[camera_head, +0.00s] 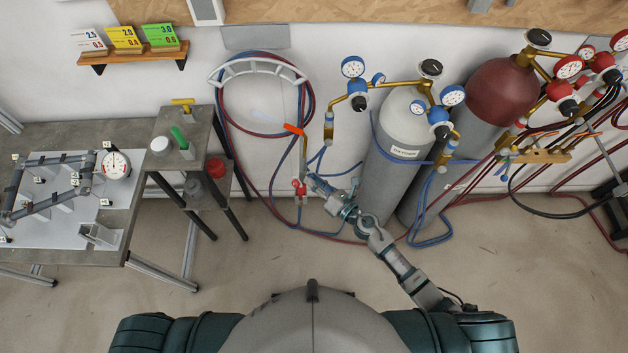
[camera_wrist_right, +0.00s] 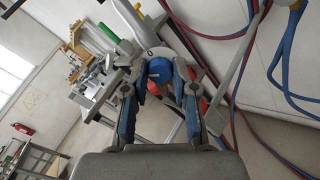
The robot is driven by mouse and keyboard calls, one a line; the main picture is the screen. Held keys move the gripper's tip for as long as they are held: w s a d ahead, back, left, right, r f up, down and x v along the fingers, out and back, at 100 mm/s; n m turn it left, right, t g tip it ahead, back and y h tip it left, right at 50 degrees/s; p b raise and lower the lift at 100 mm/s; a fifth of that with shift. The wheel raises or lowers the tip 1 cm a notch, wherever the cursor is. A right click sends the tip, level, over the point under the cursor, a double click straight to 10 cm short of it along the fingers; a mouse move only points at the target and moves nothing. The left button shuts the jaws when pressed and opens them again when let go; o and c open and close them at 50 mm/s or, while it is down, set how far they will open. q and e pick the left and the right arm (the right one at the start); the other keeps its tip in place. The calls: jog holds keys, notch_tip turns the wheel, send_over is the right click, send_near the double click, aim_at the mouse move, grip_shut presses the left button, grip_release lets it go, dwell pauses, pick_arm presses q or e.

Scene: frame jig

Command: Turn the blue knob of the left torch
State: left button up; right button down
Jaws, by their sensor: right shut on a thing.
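The left torch (camera_head: 303,160) hangs upright against the wall, with an orange part at its top and a red knob (camera_head: 298,187) low on its left side. My right gripper (camera_head: 310,182) reaches the torch's lower end from the right. In the right wrist view the blue knob (camera_wrist_right: 159,70) sits between the fingertips of my right gripper (camera_wrist_right: 160,78), which are shut on it. In the head view the gripper hides the blue knob. My left gripper is not in view.
Coiled red and blue hoses hang from a white wall rack (camera_head: 257,68) behind the torch. Grey gas cylinders (camera_head: 397,140) with gauges stand to the right. A small side table (camera_head: 180,130) and a workbench (camera_head: 75,140) stand to the left. The floor in front is clear.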

jog(key=m+p, duration=0.1)
jog(key=m, duration=0.2)
jog(key=m+p, duration=0.1)
jog(key=m, duration=0.1)
jog(key=shift+w+d+r+m, duration=0.1)
jog(key=shift+d+m, duration=0.05)
jog(key=shift+m, duration=0.25)
jog(key=shift+m+p, duration=1.25)
jog(key=shift+m, duration=1.75)
jog(key=shift+f, duration=0.2)
jog(key=c, duration=0.9)
grip_release()
